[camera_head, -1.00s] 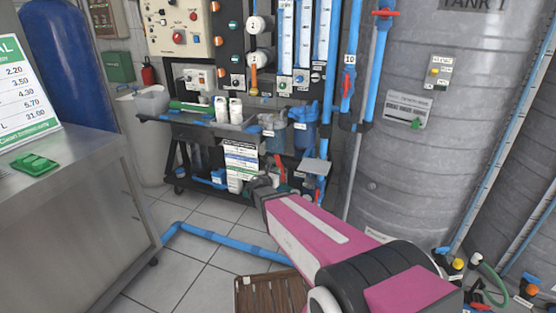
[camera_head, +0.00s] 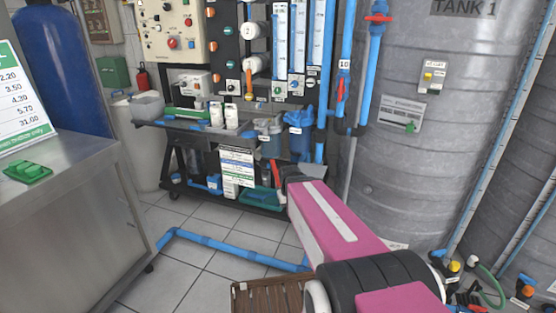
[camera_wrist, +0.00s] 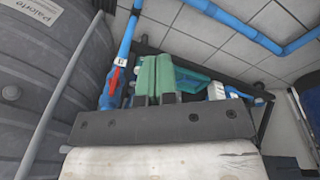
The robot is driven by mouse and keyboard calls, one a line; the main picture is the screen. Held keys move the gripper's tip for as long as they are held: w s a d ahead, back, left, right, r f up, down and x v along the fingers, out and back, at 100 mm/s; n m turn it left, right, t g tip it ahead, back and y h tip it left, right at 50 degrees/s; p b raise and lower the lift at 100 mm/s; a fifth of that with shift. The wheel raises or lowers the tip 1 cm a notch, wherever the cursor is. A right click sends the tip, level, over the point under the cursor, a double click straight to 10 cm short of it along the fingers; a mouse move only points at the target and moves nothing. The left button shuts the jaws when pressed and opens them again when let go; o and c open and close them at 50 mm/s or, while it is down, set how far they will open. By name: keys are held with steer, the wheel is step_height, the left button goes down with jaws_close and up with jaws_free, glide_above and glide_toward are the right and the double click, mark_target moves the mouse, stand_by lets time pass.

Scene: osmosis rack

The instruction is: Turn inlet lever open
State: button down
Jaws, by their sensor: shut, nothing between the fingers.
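A red lever (camera_wrist: 116,80) sits on a blue valve and pipe in the wrist view, just left of my fingers. It lies roughly along the pipe, with a small white tag at its upper end. No readable label confirms it as the inlet lever. My gripper (camera_wrist: 157,62) shows two green fingers side by side, shut with nothing between them. They appear apart from the lever, but depth is hard to judge. In the head view my pink arm reaches toward the right end of the low rack, and the fingers are hidden there.
The black rack (camera_head: 180,126) holds bottles, filters and a teal tray (camera_head: 262,200). The grey tank (camera_head: 415,165) stands close on the right. A blue floor pipe (camera_head: 225,244) and wooden stool (camera_head: 262,297) lie in front.

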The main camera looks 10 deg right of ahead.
steer(key=w+d+r+m+t+y, duration=0.2)
steer(key=w+r+m+t, duration=0.1)
steer(key=w+r, duration=0.65)
steer(key=w+d+r+m+t+y, duration=0.1)
steer(key=w+d+r+m+t, duration=0.15)
steer(key=w+r, duration=0.65)
steer(key=shift+g, duration=0.25)
steer(key=shift+w+a+f, duration=0.85)
steer(key=shift+w+f, duration=0.45)
steer(key=shift+f, duration=0.35)
steer(key=shift+w+a+f, duration=0.9)
steer(key=shift+w+f, duration=0.4)
steer(key=shift+f, duration=0.4)
steer(key=shift+w+a+f, duration=0.85)
steer(key=shift+w+f, duration=0.45)
steer(key=shift+f, duration=0.35)
